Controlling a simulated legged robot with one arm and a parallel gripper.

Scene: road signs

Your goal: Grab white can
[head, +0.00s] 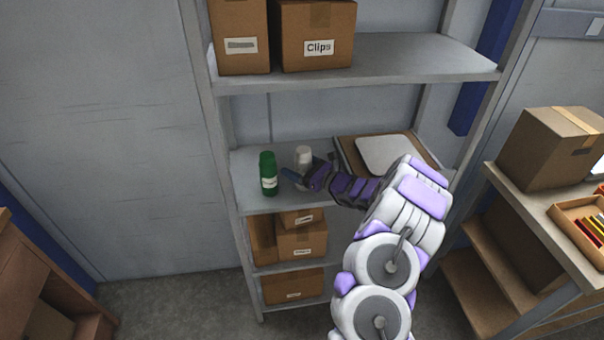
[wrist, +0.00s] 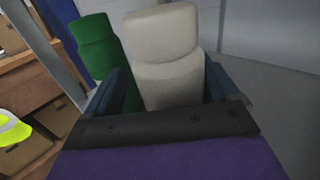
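The white can (head: 303,154) stands upright on the middle shelf in the head view, its lower part hidden by my gripper. My gripper (head: 311,168) is at the can, with one blue finger to its left. In the wrist view, the white can (wrist: 165,50) rises between the two fingers of my gripper (wrist: 170,85). The fingers are apart, one on each side, with narrow gaps seeming to show beside the can. The can's base is hidden behind the dark palm edge.
A green bottle (head: 268,174) stands just left of the can and shows close to the left finger in the wrist view (wrist: 98,50). A box with a pale lid (head: 392,153) is to the right. The upper shelf (head: 400,58) hangs above; cardboard boxes (head: 301,238) fill the lower shelves.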

